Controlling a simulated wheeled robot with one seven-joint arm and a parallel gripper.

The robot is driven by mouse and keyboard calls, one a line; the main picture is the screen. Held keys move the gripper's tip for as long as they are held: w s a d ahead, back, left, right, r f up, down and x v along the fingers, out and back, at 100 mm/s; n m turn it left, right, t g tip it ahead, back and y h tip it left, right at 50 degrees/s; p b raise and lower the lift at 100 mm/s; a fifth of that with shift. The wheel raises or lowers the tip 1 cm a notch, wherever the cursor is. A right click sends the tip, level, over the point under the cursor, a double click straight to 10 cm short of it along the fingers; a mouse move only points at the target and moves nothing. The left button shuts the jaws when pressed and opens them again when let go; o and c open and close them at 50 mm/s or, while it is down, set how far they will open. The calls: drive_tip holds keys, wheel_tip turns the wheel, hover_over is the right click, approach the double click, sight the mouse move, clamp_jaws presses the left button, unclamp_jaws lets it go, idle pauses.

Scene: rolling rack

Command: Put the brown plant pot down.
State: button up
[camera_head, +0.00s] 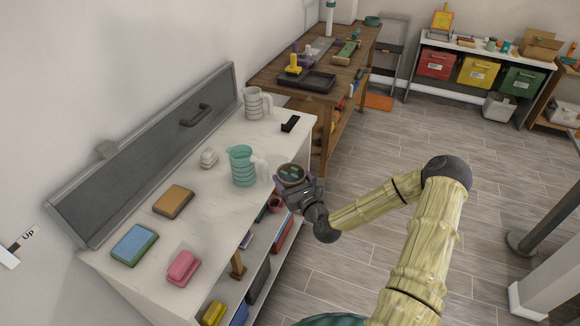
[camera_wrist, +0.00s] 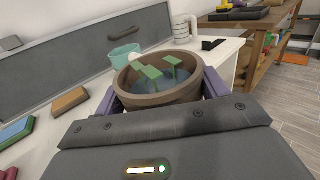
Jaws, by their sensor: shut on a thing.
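The brown plant pot (camera_wrist: 158,97) is round, with dark filling and green leaf pieces inside. My gripper (camera_wrist: 162,92) is shut on it, with a purple finger on each side of the pot. In the head view the pot (camera_head: 291,173) is seen from above, at the right front edge of the white counter, and my gripper (camera_head: 292,180) reaches it from the right. I cannot tell whether the pot's base touches the counter, because its underside is hidden.
On the white counter (camera_head: 215,208) a teal pitcher (camera_head: 242,167) stands just left of the pot. A grey mug (camera_head: 257,103) and a black object (camera_head: 290,124) are farther back. A brown block (camera_head: 173,200), blue-green block (camera_head: 134,245) and pink block (camera_head: 183,268) lie nearer. Bare counter lies between them.

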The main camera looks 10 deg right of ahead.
drive_tip(key=s+f+m+h+b, duration=0.1)
drive_tip(key=s+f+h, duration=0.1)
drive_tip(key=s+f, duration=0.2)
drive_tip(key=s+f+m+h+b, duration=0.1)
drive_tip(key=s+f, duration=0.3)
drive_tip(key=f, duration=0.6)
drive_tip(key=shift+a+m+h+b, duration=0.4)
drive_tip(key=shift+a+h, duration=0.05)
drive_tip(key=shift+h, duration=0.25)
